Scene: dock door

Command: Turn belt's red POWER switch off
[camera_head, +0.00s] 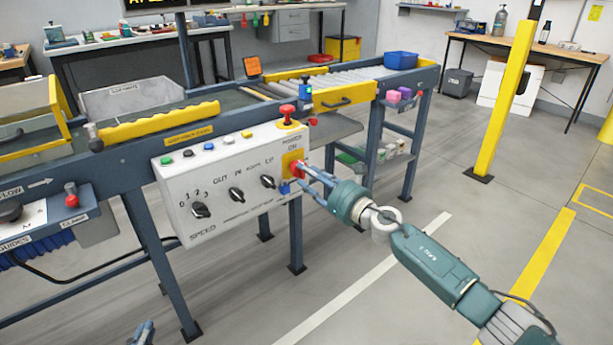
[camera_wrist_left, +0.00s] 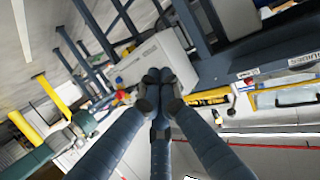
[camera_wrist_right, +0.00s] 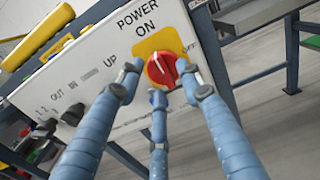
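The red POWER switch (camera_wrist_right: 162,69) is a round knob on a yellow plate at the right end of the white control panel (camera_head: 225,185). Its pale mark points up toward the ON side; OFF is lettered to the right of it, partly hidden. In the head view the switch (camera_head: 296,167) is partly covered by my right gripper (camera_head: 302,180). My right gripper (camera_wrist_right: 160,80) has its fingers apart, on either side of the knob, with the third below; contact is unclear. My left gripper (camera_wrist_left: 158,76) has its fingertips together, empty; it shows low in the head view (camera_head: 143,333).
A red mushroom button (camera_head: 287,111) stands on top of the panel above the switch. Other black knobs (camera_head: 237,194) are to its left. The conveyor frame (camera_head: 130,150) runs behind the panel. The floor at right is open, with a yellow post (camera_head: 505,100).

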